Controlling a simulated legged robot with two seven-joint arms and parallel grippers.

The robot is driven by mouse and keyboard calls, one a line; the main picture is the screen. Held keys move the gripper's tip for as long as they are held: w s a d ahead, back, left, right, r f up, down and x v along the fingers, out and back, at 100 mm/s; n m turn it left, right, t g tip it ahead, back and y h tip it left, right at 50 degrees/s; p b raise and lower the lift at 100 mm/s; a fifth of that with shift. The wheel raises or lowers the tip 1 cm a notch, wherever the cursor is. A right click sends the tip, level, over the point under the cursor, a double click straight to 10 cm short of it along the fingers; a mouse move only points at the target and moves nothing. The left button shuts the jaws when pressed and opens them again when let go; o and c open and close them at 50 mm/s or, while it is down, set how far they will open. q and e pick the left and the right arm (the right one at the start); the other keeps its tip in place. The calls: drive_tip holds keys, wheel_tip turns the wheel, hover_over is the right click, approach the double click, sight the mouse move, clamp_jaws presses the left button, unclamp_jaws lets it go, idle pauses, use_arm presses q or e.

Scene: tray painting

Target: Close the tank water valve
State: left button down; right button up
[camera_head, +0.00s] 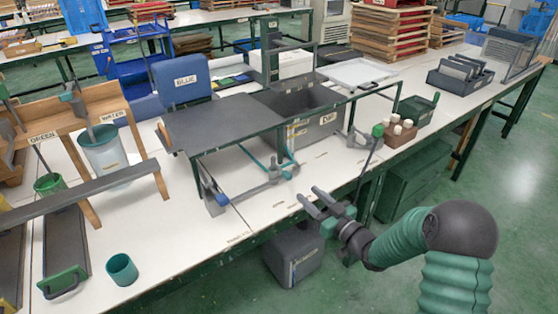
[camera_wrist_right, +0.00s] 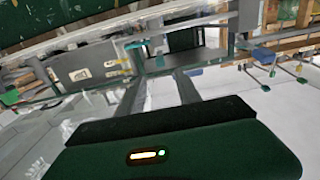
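The grey tank (camera_head: 325,105) stands at the middle of the white table, with a label on its front. A grey pipe fitting with a valve-like body (camera_head: 275,172) lies in front of it, with a teal lever (camera_head: 257,163) beside it; I cannot tell whether it is open or shut. A pipe end with a blue part (camera_head: 207,186) is to its left. My right gripper (camera_head: 308,199) is open and empty, near the table's front edge, right of and below the fitting, apart from it. Its two fingers (camera_wrist_right: 155,92) also show spread in the right wrist view. My left gripper is out of view.
A dark raised panel (camera_head: 222,122) stands left of the tank. A thin rod with a green knob (camera_head: 377,130) and a brown block of white cylinders (camera_head: 400,132) are to the right. A water bucket (camera_head: 105,155) and a teal cup (camera_head: 121,269) stand at left. A grey bin (camera_head: 292,258) is below the edge.

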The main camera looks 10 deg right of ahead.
approach(282, 170)
drive_tip(key=shift+a+f+b, duration=0.15)
drive_tip(key=shift+a+b, duration=0.15)
drive_tip(key=shift+a, duration=0.35)
drive_tip(key=x, duration=0.3)
drive_tip(key=d+b+x, duration=0.1)
drive_tip(key=x, duration=0.5)
drive_tip(key=shift+w+d+f, duration=0.15)
drive_tip(key=shift+w+d, duration=0.1)
drive_tip(key=shift+w, duration=0.35)
drive_tip(key=shift+w+a, duration=0.1)
drive_tip(key=shift+a, duration=0.45)
drive_tip(key=shift+d, duration=0.4)
drive_tip(key=c, duration=0.6)
drive_tip(key=shift+c, duration=1.3)
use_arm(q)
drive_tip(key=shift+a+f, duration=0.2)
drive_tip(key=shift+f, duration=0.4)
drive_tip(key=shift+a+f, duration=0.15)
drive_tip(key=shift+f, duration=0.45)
use_arm(e)
clamp_jaws()
drive_tip(key=shift+a, duration=0.1)
